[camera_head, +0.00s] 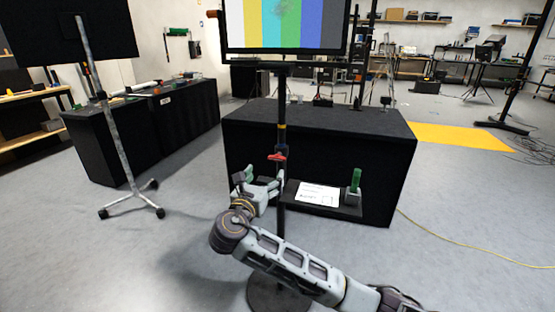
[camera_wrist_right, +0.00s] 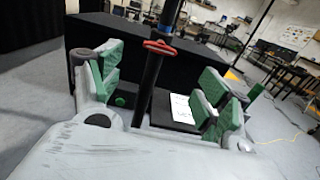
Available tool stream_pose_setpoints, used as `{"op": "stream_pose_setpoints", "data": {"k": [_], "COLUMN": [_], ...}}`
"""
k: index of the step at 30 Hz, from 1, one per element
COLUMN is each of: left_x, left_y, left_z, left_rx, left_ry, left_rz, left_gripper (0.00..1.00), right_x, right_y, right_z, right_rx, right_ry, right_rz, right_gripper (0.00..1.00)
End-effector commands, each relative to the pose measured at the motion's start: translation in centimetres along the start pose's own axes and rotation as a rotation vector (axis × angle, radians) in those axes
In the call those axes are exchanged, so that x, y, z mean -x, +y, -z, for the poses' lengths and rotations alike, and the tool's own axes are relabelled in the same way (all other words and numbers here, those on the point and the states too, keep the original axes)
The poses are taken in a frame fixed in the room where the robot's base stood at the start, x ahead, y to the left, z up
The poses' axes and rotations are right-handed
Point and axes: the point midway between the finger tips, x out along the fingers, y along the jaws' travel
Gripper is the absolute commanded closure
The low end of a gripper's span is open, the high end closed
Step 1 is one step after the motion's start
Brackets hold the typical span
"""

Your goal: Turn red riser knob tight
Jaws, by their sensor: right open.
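The red riser knob (camera_head: 277,157) sticks out from a black upright pole (camera_head: 282,103), just below a yellow band. It also shows in the right wrist view (camera_wrist_right: 160,48), beyond the fingers and between them left to right. My right gripper (camera_head: 265,178) is open, with green pads on its fingers, in front of the pole and a little below the knob in the head view. The wrist view shows its fingers (camera_wrist_right: 163,75) wide apart with nothing held, the knob not touched. My left gripper is out of view.
The pole carries a monitor with colour bars (camera_head: 300,25) and stands on a round base (camera_head: 278,295). Behind it is a black-draped table (camera_head: 370,122). A low shelf (camera_head: 340,209) holds a white sheet (camera_head: 318,194) and a green-handled object (camera_head: 355,182).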

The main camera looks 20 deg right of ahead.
Motion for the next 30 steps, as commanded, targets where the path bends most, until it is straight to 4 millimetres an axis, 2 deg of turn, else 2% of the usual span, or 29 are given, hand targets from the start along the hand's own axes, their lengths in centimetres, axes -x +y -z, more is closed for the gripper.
{"op": "stream_pose_setpoints", "data": {"k": [30], "left_x": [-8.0], "left_y": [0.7], "left_z": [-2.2], "left_rx": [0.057], "left_ry": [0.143], "left_rz": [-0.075], "left_gripper": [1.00], "right_x": [-12.1], "right_y": [0.0], "right_z": [0.2], "right_rx": [0.000], "right_ry": [0.000], "right_rz": [0.001], "right_gripper": [0.23]}}
